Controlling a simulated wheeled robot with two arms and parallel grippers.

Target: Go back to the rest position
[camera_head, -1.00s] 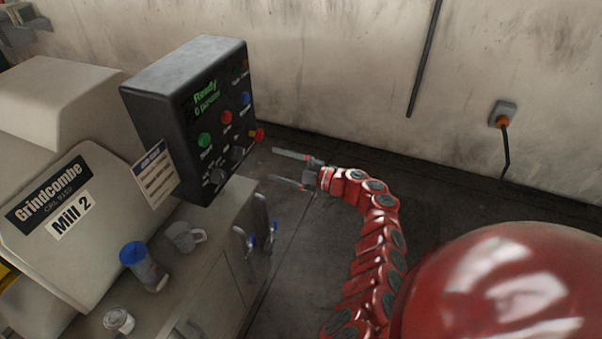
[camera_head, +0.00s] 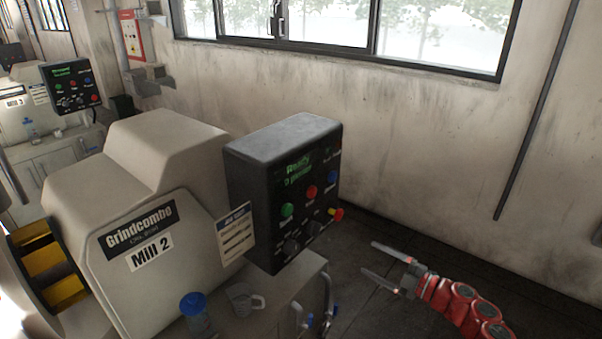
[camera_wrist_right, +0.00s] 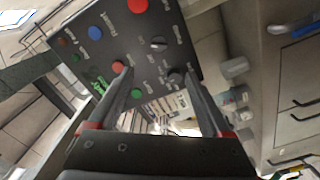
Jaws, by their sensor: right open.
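My right gripper (camera_head: 382,262) is open and empty in the head view, to the right of the black control box and apart from it. Its red segmented arm comes in from the lower right. In the right wrist view its two fingers (camera_wrist_right: 160,95) are spread with nothing between them, and the box's panel (camera_wrist_right: 135,45) shows beyond them. My left gripper is not in view.
The control box (camera_head: 262,195) has a lit green display and coloured buttons. It stands beside the beige mill (camera_head: 150,190) labelled Mill 2. A blue-lidded container (camera_head: 195,312) and a grey mug (camera_head: 243,299) stand in front. The floor right of the cabinet is clear.

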